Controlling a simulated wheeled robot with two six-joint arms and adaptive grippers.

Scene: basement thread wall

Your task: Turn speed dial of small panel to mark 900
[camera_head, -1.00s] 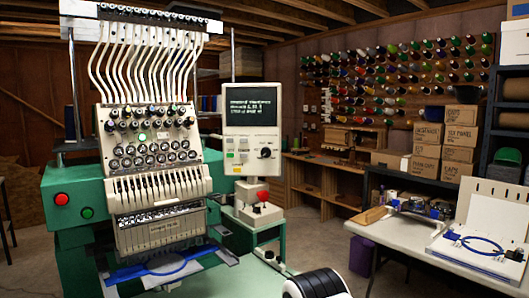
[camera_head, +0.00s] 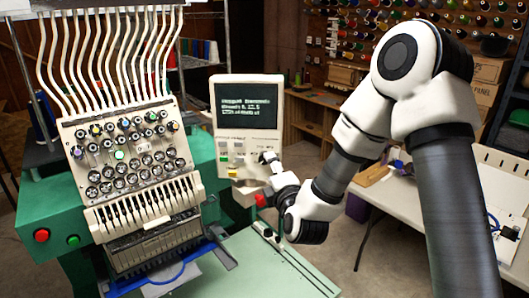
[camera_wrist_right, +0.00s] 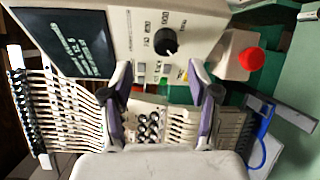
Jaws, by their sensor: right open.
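The small control panel (camera_head: 246,125) is a cream box with a dark text screen, beside the embroidery machine. Its black speed dial (camera_wrist_right: 166,41) shows in the right wrist view, with a small light pointer line. Its scale marks are too small to read. My left gripper is out of view.
A red knob (camera_wrist_right: 251,60) on a cream box sits beside the panel. The multi-needle embroidery machine (camera_head: 135,165) fills the left. A white table (camera_head: 385,205) stands at the right, partly behind my right arm. The green table top (camera_head: 255,275) below is mostly clear.

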